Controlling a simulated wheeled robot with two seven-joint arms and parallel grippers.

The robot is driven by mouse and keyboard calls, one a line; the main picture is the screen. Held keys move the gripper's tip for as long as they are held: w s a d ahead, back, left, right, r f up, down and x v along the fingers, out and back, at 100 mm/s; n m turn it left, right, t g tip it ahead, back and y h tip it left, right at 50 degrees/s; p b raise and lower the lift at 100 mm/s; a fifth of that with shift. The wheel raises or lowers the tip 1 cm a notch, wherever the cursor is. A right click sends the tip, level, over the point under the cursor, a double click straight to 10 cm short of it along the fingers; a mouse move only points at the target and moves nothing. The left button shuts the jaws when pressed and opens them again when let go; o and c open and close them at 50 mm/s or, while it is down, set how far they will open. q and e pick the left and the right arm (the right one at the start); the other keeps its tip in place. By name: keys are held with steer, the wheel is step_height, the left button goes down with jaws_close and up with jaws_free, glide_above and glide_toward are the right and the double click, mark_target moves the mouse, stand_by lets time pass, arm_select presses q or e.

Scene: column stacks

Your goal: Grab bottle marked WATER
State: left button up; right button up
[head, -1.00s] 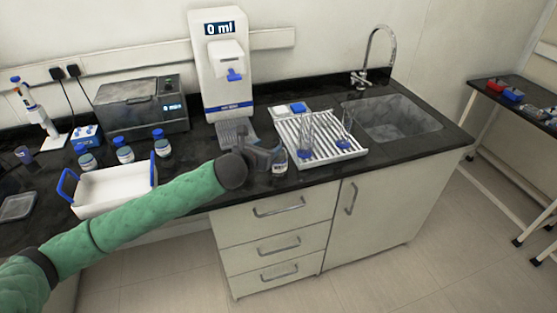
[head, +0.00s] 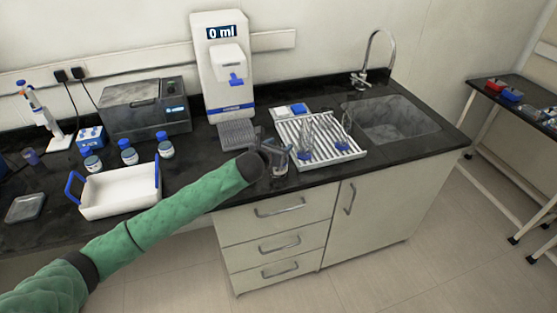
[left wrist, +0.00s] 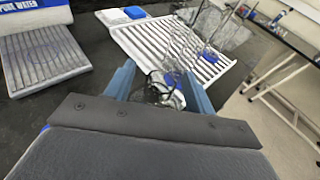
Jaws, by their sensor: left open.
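A clear glass vessel (head: 279,168) stands on the dark counter in front of the drying rack; no marking on it is readable. My left gripper (head: 272,151) is right at it, partly hiding it. In the left wrist view the open blue fingers (left wrist: 160,84) stand on either side of the vessel (left wrist: 163,92), not closed on it. Three blue-capped bottles, at left (head: 92,161), middle (head: 129,153) and right (head: 165,147), stand behind the white tray. Their labels are too small to read, so I cannot tell which is marked WATER. My right gripper is not in view.
A white drying rack (head: 306,151) with glassware stands right of my gripper, with the sink (head: 392,120) beyond. A water dispenser (head: 222,75) reading 0 ml stands behind. A white blue-handled tray (head: 117,204) is at left, near my arm.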

arm_select(q)
jaws_close()
steer(key=shift+r, duration=0.1)
stand_by(0.3)
